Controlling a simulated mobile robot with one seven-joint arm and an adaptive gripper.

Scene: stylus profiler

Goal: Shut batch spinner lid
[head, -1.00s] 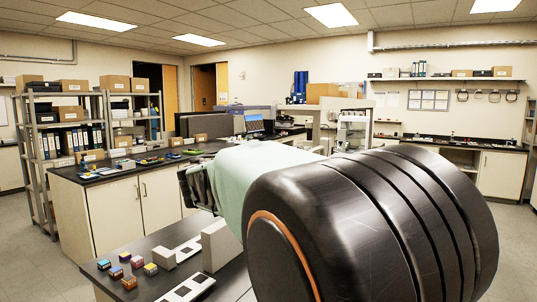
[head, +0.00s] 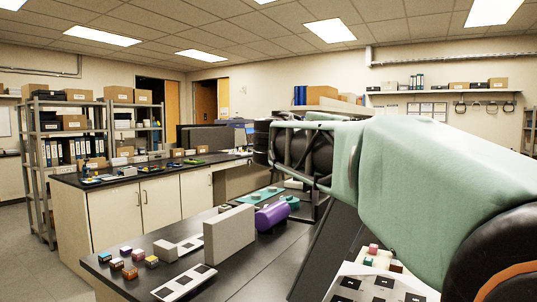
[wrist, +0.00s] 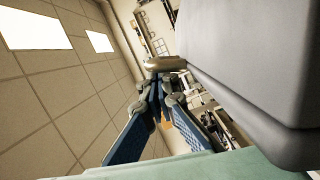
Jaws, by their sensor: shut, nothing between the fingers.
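My gripper (wrist: 160,95) shows in the wrist view with its two blue-padded fingers drawn together, holding nothing. A large smooth grey body (wrist: 250,70) with a rounded edge fills the right of that view, close by; it may be the batch spinner lid, but I cannot tell for certain. A rounded tan piece (wrist: 166,63) lies just beyond the fingertips, beside the grey body; contact is unclear. The spinner is not clearly recognisable there, and my arm hides part of the bench.
The dark bench (head: 215,270) holds a grey upright block (head: 229,236), a purple cylinder (head: 272,216), several small coloured blocks and white plates. A dark sloping panel (head: 325,245) and a white tray (head: 375,285) lie near my arm. The aisle to the left is clear.

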